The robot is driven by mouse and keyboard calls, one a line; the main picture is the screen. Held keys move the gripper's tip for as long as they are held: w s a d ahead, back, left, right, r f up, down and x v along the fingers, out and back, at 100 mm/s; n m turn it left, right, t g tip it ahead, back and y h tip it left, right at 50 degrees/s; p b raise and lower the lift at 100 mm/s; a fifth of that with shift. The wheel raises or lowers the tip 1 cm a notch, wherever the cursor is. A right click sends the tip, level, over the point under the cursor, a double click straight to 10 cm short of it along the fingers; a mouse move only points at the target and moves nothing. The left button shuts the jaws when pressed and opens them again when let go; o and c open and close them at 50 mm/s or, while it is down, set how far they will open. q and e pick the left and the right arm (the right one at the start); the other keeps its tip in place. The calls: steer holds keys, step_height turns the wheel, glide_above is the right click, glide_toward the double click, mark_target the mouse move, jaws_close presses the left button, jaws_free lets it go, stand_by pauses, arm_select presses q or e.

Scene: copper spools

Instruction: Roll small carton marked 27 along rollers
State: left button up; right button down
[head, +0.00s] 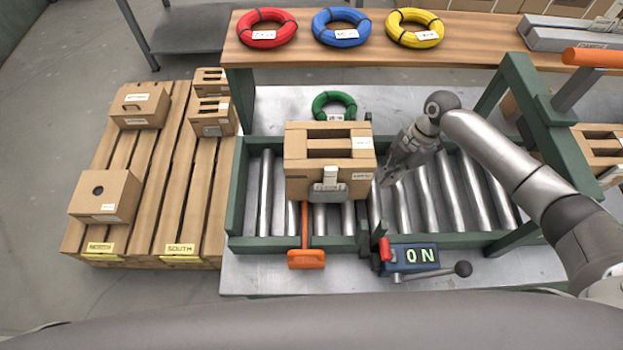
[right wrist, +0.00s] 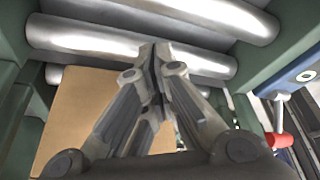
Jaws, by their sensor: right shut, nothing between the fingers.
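A brown carton (head: 298,172) with a slotted top and white labels sits on the metal rollers (head: 422,200), toward the left of the conveyor. Its labels are too small to read, so I cannot tell whether it is marked 27. My right gripper (head: 386,182) is shut and empty, low over the rollers just right of the carton. In the right wrist view the closed fingertips (right wrist: 152,50) point at the rollers, with a plain brown carton face (right wrist: 75,115) close on the left. I cannot tell whether they touch. My left gripper is not in view.
A pallet (head: 150,200) with several cartons lies at left. Red, blue and yellow coils rest on the back shelf (head: 470,45). Rollers right of the gripper are clear.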

mark_target(359, 155)
steer(key=shift+a+f, duration=0.25)
steer(key=shift+a, duration=0.05)
steer(key=shift+w+a, duration=0.15)
steer(key=shift+a, duration=2.15)
steer(key=shift+w+a, duration=0.15)
steer(key=shift+a, duration=2.15)
steer(key=shift+w+a, duration=0.15)
steer(key=shift+a, duration=2.15)
steer(key=shift+s+d+p, duration=0.1)
steer(key=shift+d+p, duration=0.2)
steer(key=shift+d, duration=1)
steer(key=p+v, duration=0.2)
steer(key=s+p+v, duration=0.1)
steer(key=p+v, duration=0.1)
steer(key=v, duration=0.1)
steer(key=p+v, duration=0.3)
steer(key=shift+s+a+r, duration=0.15)
steer(key=shift+a+r, duration=0.2)
steer(key=shift+r, duration=0.1)
steer(key=shift+d+r+b, duration=0.15)
steer(key=shift+r+b, duration=0.15)
steer(key=shift+s+v, duration=0.15)
steer(key=shift+v, duration=0.85)
steer(key=shift+s+v, duration=0.15)
steer(key=shift+v, duration=0.85)
steer(key=shift+r, duration=0.1)
